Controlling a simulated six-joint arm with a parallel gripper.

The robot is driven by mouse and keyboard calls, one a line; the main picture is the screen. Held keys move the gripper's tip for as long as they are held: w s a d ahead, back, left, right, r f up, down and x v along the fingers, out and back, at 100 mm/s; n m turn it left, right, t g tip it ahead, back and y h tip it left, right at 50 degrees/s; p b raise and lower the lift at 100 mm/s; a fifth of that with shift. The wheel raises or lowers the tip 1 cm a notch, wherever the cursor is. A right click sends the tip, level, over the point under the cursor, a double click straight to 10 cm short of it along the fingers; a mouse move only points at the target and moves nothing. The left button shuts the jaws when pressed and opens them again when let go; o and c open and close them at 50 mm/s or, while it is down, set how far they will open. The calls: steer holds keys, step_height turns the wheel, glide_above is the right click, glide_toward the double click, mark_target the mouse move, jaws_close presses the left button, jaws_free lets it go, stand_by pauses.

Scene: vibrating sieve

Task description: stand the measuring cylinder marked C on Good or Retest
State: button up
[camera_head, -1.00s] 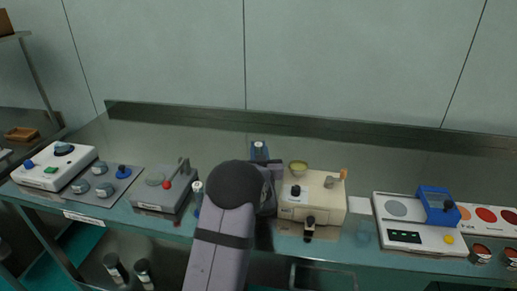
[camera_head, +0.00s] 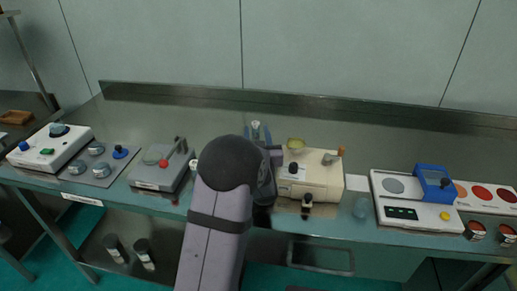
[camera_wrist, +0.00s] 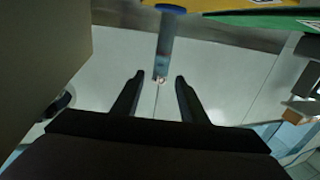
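A slim bluish see-through column (camera_wrist: 165,50), which looks like a measuring cylinder, shows ahead of my gripper in the wrist view. One end has a blue part, and the other end lies near the gap between my fingertips. No letter is readable on it. My gripper (camera_wrist: 156,80) is open, with a gap on each side of the column. In the head view a small upright thing (camera_head: 255,131) stands just behind my gripper, partly hidden by my arm. Yellow (camera_wrist: 235,3) and green (camera_wrist: 270,18) surfaces lie at the top of the wrist view; I cannot read any Good or Retest label.
A grey device with a red knob (camera_head: 150,178) stands left. The back bench is clear.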

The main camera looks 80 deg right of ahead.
steer(key=b+v, duration=0.1)
steer(key=v, duration=0.7)
stand_by(0.4)
steer(key=w+a+r+m+g+y+p, duration=0.2)
steer(key=a+r+m+g+y+p, duration=0.15)
steer(key=a+y+p, duration=0.8)
steer(key=w+a+f+n+t+y, duration=0.1)
steer(key=w+a+f+n+y, duration=0.3)
steer(key=w+a, duration=0.65)
steer(key=w+a+f+n+t+h, duration=0.1)
steer(key=w+a+f+n, duration=0.1)
steer(key=w+a+n, duration=0.65)
steer(key=a+f+n+g+y, duration=0.1)
steer(key=a+n, duration=0.2)
steer(key=a, duration=0.9)
steer(key=a+f+n+g+y+b, duration=0.1)
steer(key=a+f+n+g+y, duration=0.1)
steer(key=a, duration=1)
steer(key=shift+a+n, duration=0.2)
steer(key=shift+n, duration=0.3)
